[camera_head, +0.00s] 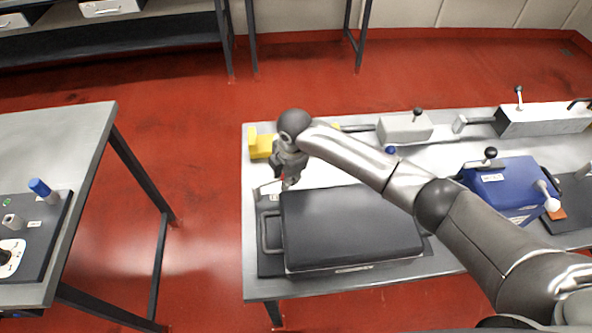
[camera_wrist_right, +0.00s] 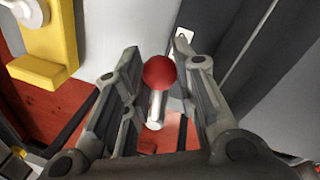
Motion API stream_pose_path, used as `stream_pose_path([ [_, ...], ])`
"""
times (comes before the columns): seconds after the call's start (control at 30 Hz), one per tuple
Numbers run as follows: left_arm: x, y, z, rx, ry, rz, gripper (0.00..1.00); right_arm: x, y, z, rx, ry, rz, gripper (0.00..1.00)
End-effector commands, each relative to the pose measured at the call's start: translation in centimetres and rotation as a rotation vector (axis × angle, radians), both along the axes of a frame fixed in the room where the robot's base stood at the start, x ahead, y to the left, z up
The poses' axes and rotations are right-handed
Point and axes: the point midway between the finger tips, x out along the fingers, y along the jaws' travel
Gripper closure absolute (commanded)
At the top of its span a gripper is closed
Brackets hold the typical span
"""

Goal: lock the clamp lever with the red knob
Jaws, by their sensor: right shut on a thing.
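The clamp lever is a pale metal rod (camera_wrist_right: 156,108) topped by a red knob (camera_wrist_right: 159,72), seen in the right wrist view. My right gripper (camera_wrist_right: 158,58) is shut on it, with the red knob and rod between its two fingers. In the head view my right gripper (camera_head: 288,180) points down at the back left corner of a black case (camera_head: 350,230) on the grey table. There the gripper hides the red knob. My left gripper is not in view.
A yellow block (camera_head: 262,146) stands just behind my right gripper. A blue box (camera_head: 505,190) with a black-knobbed lever and a grey clamp unit (camera_head: 405,128) stand farther right. A separate table (camera_head: 70,140) with a control panel is at left, across open red floor.

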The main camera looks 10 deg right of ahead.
Motion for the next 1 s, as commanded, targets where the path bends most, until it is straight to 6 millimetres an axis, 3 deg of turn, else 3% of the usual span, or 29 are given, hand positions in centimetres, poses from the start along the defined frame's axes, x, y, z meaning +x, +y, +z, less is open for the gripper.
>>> stream_pose_path([
  [0.5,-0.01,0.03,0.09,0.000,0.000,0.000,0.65,-0.07,0.53,-0.02,-0.002,0.000,-0.009,1.00],
  [0.53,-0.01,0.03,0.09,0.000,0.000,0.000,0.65,-0.07,0.53,-0.02,-0.001,0.001,-0.009,0.72],
  [0.7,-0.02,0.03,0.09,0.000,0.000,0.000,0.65,-0.07,0.53,-0.02,-0.001,0.001,-0.008,0.51],
  [1.0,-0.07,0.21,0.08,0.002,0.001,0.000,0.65,-0.08,0.52,-0.03,-0.001,0.002,-0.009,0.51],
])
